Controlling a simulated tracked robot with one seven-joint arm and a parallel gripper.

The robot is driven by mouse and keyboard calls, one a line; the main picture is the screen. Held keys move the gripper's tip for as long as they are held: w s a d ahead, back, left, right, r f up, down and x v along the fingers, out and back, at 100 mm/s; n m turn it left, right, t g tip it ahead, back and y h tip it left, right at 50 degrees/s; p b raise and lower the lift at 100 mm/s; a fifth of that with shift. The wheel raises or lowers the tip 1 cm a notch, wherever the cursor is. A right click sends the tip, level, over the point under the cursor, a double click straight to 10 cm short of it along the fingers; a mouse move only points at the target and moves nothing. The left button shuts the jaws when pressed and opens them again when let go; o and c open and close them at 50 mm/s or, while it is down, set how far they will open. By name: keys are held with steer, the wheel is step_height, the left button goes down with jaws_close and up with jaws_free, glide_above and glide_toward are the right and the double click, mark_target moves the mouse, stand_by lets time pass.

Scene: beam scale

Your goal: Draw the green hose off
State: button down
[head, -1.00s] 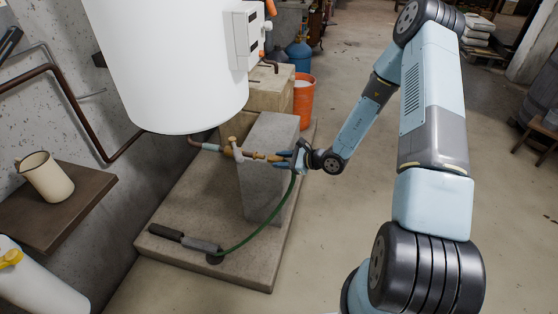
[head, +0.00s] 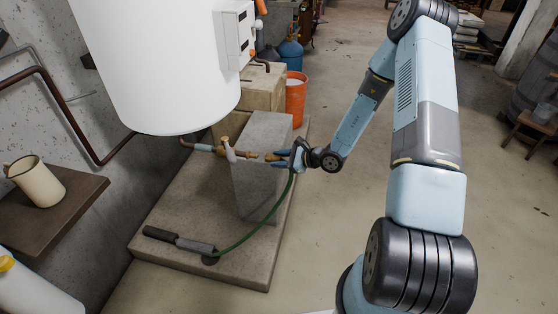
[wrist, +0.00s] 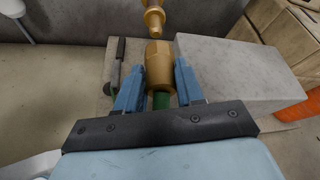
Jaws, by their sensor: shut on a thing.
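The green hose (head: 252,238) hangs from my gripper in a curve down to the concrete slab. Its brass end fitting (wrist: 158,64) sits between my gripper's blue fingers (wrist: 158,82), with a bit of green hose below it. My gripper (head: 283,160) is shut on this hose end. The brass outlet (wrist: 154,18) of the tap (head: 224,146) points toward the fitting, with a small gap between them in the wrist view. The pipe and tap come out below the white tank (head: 155,65).
A concrete block (head: 262,170) stands on the slab (head: 165,225) just behind the fitting. An orange bucket (head: 296,98) is at the back. A shelf with a cream mug (head: 38,182) is at left. The floor to the right is open.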

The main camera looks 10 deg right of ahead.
steer(key=shift+r, duration=3.9)
